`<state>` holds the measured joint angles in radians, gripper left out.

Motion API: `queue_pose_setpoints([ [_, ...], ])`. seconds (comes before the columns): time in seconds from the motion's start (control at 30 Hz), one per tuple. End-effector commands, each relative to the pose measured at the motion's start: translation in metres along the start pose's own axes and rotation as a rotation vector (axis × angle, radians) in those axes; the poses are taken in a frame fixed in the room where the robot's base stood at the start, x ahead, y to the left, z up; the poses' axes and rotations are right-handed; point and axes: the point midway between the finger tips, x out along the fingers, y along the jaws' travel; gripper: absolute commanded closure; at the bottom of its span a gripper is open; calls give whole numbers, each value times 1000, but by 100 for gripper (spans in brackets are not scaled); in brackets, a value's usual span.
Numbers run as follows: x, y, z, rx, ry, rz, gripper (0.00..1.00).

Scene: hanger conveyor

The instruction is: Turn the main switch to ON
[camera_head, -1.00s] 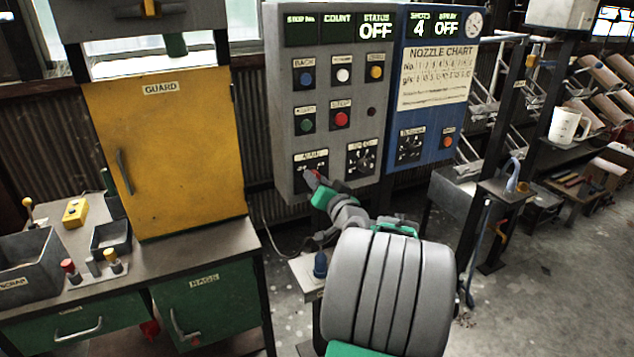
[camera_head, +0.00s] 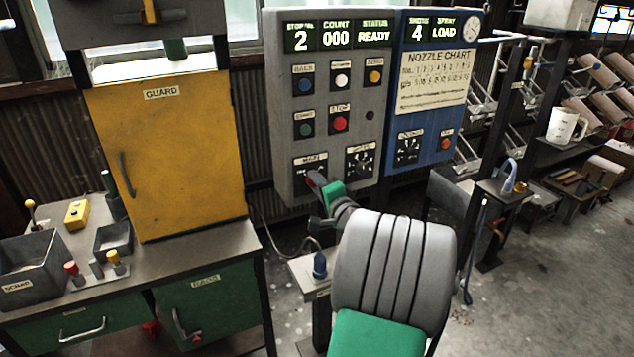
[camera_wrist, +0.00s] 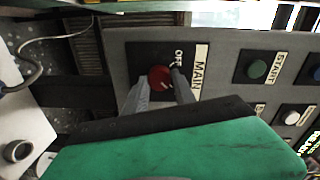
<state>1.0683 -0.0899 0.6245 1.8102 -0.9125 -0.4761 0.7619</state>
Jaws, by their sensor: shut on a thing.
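The main switch is a red knob (camera_wrist: 160,78) on a dark plate labelled MAIN in the wrist view. My gripper (camera_wrist: 158,90) is at this knob, with its two grey fingers on either side of it, shut on it. Part of the knob is hidden by the fingers. In the head view my gripper (camera_head: 317,181) reaches the MAIN plate (camera_head: 309,166) at the lower left of the grey control panel (camera_head: 355,50). The panel's displays (camera_head: 337,36) are lit and read 2, 000 and READY.
Beside the MAIN plate is another rotary switch (camera_head: 360,160). Above are the green start button (camera_head: 306,129) and red stop button (camera_head: 340,123). The blue nozzle panel (camera_head: 425,140) adjoins on the right and reads 4 and LOAD. A workbench (camera_head: 200,245) with a yellow guard door (camera_head: 165,130) stands left.

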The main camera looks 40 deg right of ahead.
Motion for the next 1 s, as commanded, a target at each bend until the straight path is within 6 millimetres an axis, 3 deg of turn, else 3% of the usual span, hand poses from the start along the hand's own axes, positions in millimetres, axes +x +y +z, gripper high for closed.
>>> queue_pose_setpoints([
  [0.6,0,1,0,43,-2,0,100],
  [0.63,0,1,0,43,-2,0,66],
  [0.87,0,0,0,42,-2,0,47],
  [1.0,0,0,0,41,-2,0,46],
])
